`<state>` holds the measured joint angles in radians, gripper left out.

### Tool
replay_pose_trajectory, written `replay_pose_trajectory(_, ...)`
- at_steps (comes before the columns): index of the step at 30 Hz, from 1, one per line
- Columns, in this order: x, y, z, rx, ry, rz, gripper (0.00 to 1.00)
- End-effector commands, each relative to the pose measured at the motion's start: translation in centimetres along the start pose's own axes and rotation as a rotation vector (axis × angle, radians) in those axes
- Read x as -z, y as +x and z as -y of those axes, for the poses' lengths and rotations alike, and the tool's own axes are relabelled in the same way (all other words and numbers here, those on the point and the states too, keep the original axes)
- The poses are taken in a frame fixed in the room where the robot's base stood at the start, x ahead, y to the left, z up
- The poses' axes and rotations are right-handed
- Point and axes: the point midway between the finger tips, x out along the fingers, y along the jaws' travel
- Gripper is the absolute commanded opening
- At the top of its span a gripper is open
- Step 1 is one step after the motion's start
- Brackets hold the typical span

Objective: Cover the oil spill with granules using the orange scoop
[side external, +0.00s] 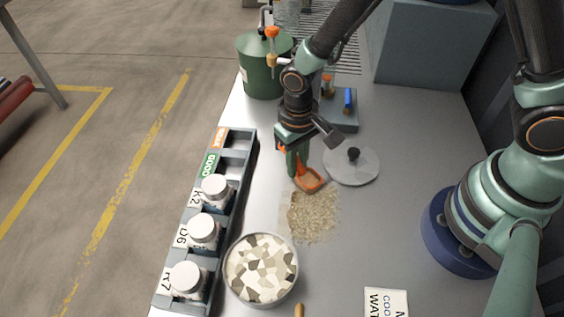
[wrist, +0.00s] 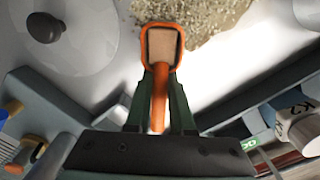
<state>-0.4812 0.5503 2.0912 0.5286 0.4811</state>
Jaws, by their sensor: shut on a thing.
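My gripper (side external: 297,162) is shut on the handle of the orange scoop (side external: 309,181), just above the bench. In the wrist view the scoop (wrist: 162,45) sticks out between the green fingers of my gripper (wrist: 158,95), and its bowl shows a flat tan inside. A patch of tan granules (side external: 313,217) lies on the bench right beside the scoop's bowl. It also shows in the wrist view (wrist: 205,15). Little or no dark oil shows around the patch; what lies under it is hidden. A round pan of pale and brown chunks (side external: 291,283) stands nearer the camera.
A grey rack (side external: 229,228) holds white-capped jars (side external: 205,231) at the left. A round lid with a black knob (side external: 366,168) lies right of my gripper. Bench right of the granules is clear.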

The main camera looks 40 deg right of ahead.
Motion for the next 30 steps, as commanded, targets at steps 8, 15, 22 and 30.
replay_pose_trajectory(8,-2.0,0.0,1.9,-0.001,-0.004,-0.002,0.0)
replay_pose_trajectory(15,-3.5,0.0,3.4,-0.001,-0.004,-0.006,0.0)
replay_pose_trajectory(22,-5.0,0.1,4.8,-0.002,-0.003,-0.007,0.0)
replay_pose_trajectory(30,-6.7,0.1,6.6,-0.002,-0.004,-0.009,0.0)
